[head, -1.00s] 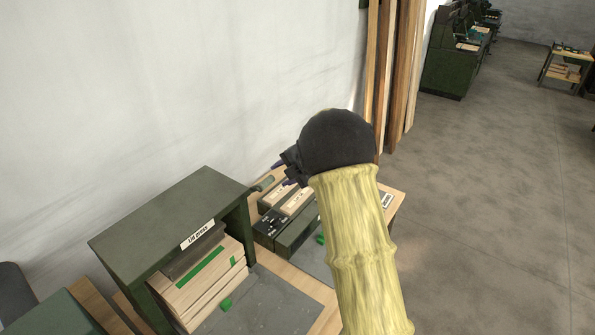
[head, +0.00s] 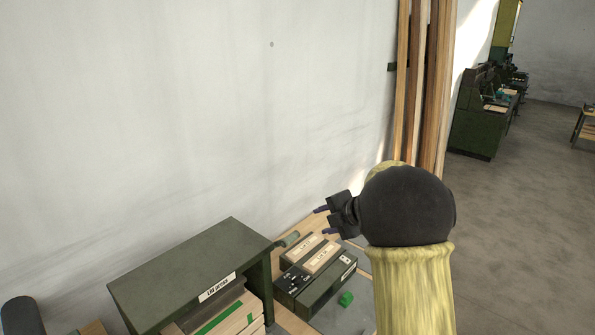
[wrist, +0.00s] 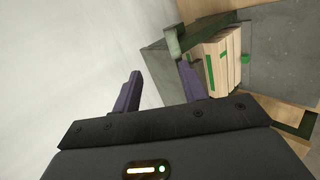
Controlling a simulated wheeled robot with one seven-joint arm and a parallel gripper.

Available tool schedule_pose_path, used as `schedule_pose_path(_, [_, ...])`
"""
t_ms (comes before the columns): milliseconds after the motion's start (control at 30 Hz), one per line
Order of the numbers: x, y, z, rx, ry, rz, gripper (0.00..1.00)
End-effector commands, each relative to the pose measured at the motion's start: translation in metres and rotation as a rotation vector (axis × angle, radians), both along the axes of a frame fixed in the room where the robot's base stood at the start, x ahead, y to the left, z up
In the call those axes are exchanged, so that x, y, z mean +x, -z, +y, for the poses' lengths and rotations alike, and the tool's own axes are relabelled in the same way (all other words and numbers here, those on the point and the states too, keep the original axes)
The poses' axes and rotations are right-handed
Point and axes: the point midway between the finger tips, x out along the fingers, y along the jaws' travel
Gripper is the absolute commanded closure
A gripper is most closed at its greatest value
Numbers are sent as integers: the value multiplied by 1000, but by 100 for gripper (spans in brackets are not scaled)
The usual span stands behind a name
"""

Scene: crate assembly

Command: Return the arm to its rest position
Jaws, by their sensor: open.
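My gripper (head: 318,222) is raised in front of the wall in the head view, above the workbench, and points to the left. Its two purple fingers also show in the wrist view (wrist: 160,90), spread apart with nothing between them. The black ball-shaped wrist and yellow sleeve of my arm stand at the right of the bench and hide part of it.
A dark green press (head: 190,265), labelled "Lid press", holds stacked wooden panels (head: 225,318). A green block (head: 346,299) lies on the bench.

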Motion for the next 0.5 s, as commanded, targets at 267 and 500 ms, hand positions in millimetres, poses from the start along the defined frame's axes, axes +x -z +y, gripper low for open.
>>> schedule_pose_path(267, [-16,-10,-30,265,522,35,57])
schedule_pose_path(500, [-73,14,-57,460,991,198,57])
